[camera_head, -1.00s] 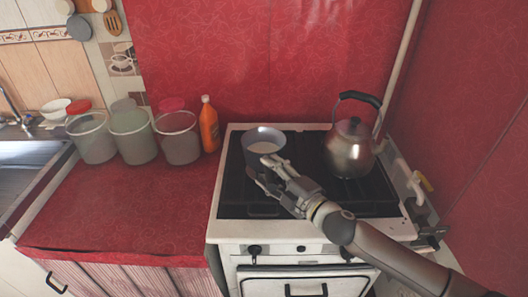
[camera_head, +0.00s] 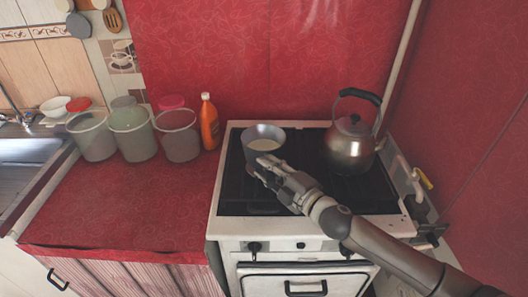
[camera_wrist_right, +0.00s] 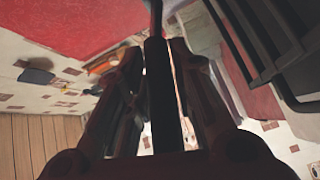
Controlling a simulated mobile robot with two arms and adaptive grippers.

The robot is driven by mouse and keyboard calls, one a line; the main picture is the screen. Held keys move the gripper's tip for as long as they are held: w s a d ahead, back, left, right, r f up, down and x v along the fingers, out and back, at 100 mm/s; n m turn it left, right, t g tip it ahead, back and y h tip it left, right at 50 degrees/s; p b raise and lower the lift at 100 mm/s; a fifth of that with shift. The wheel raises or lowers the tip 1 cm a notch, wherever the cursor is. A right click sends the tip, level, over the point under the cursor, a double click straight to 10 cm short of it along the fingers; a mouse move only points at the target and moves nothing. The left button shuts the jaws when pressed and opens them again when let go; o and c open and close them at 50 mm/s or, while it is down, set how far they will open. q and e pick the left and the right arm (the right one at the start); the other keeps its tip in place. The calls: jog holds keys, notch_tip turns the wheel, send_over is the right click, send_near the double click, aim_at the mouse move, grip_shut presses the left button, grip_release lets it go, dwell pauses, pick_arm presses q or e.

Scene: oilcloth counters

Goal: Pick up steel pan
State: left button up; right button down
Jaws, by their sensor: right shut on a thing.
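The steel pan (camera_head: 262,133) is a small, deep grey pot with a pale inside. It is upright at the back left of the stove top, and I see no clear gap under it. My right gripper (camera_head: 262,173) is at its near side, shut on its handle. In the right wrist view the dark handle (camera_wrist_right: 158,90) runs between the two fingers. In the head view the fingers hide most of the handle. My left gripper is not in view.
A steel kettle (camera_head: 350,148) stands right of the pan on the stove (camera_head: 310,243). An orange bottle (camera_head: 209,125) and several translucent containers (camera_head: 132,138) line the counter's back at left. The front of the red counter (camera_head: 120,215) is clear.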

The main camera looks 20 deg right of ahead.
jog(key=shift+r, duration=0.2)
jog(key=shift+r, duration=0.1)
